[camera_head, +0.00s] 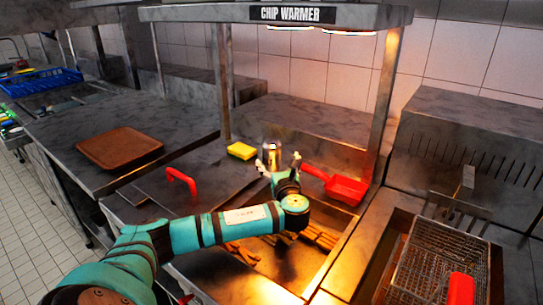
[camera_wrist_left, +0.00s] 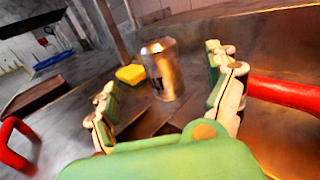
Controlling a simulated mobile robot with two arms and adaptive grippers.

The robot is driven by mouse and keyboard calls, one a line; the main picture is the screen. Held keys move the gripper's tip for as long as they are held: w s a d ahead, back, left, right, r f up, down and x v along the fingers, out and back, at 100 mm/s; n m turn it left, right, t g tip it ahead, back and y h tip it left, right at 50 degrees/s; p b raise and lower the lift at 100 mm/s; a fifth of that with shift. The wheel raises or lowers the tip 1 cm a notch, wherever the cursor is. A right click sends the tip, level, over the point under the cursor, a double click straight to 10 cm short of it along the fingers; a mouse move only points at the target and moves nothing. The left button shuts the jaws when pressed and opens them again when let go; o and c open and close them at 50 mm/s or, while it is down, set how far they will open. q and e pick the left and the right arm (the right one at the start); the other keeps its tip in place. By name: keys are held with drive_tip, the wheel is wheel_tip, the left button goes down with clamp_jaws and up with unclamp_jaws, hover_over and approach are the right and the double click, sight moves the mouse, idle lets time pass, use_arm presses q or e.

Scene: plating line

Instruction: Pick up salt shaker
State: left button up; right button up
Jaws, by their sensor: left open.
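The salt shaker (camera_head: 272,153) is a shiny metal cylinder standing upright on the metal surface under the chip warmer. In the left wrist view the salt shaker (camera_wrist_left: 163,70) stands ahead, between the open fingers in the picture and beyond their tips. My left gripper (camera_head: 279,170) is open and empty, just in front of the shaker in the head view; it also shows in the left wrist view (camera_wrist_left: 168,95). I cannot tell whether a finger touches the shaker. My right gripper is not in view.
A yellow sponge (camera_head: 241,151) lies left of the shaker. A red scoop (camera_head: 346,188) lies right of the gripper, its handle close to the fingers. A red handle (camera_head: 182,180) rises at left.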

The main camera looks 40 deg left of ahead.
sight(273, 153)
use_arm(q)
drive_tip(key=x, duration=0.2)
drive_tip(key=shift+w+a, duration=0.25)
drive_tip(key=shift+a, duration=0.05)
drive_tip(key=x, duration=0.5)
drive_tip(key=shift+a+f, duration=0.2)
drive_tip(key=shift+a, duration=0.05)
drive_tip(key=shift+s+r, duration=0.1)
drive_tip(key=c, duration=1.4)
drive_tip(key=shift+c, duration=0.2)
